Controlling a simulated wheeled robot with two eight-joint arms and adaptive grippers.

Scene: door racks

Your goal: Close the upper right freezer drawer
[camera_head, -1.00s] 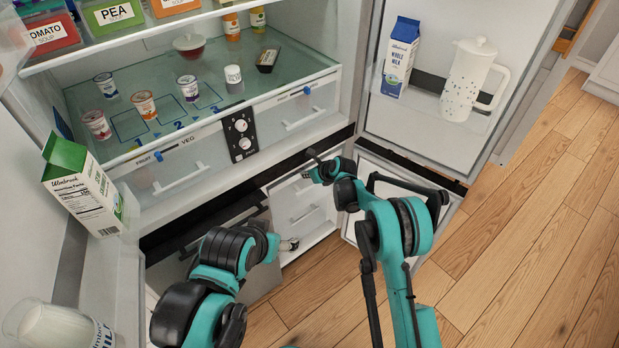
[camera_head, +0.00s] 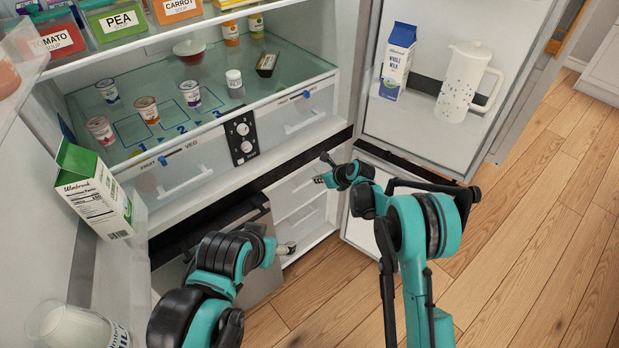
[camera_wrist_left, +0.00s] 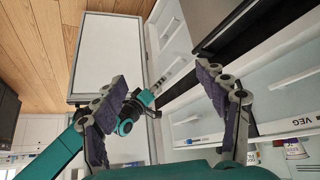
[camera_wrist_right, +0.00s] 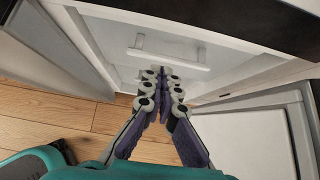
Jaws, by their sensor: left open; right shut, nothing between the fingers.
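The upper right freezer drawer (camera_head: 293,194) has a white front with a horizontal handle, below the fridge compartment. It also shows in the right wrist view, with its handle (camera_wrist_right: 168,54) above the fingertips. My right gripper (camera_head: 321,170) is in front of the drawer's right side; its fingers are together and empty in the right wrist view (camera_wrist_right: 161,78). I cannot tell whether the fingertips touch the drawer front, nor whether the drawer is fully in. My left gripper (camera_head: 286,247) is low, left of the right one. It is open and empty in the left wrist view (camera_wrist_left: 164,80).
Another white drawer (camera_head: 310,219) sits below. The open right fridge door (camera_head: 430,127) holds a milk carton (camera_head: 397,62) and a jug (camera_head: 464,84). An open freezer door (camera_head: 362,230) stands beneath it. A dark-topped grey panel (camera_head: 235,232) is left. Wooden floor (camera_head: 545,235) is clear right.

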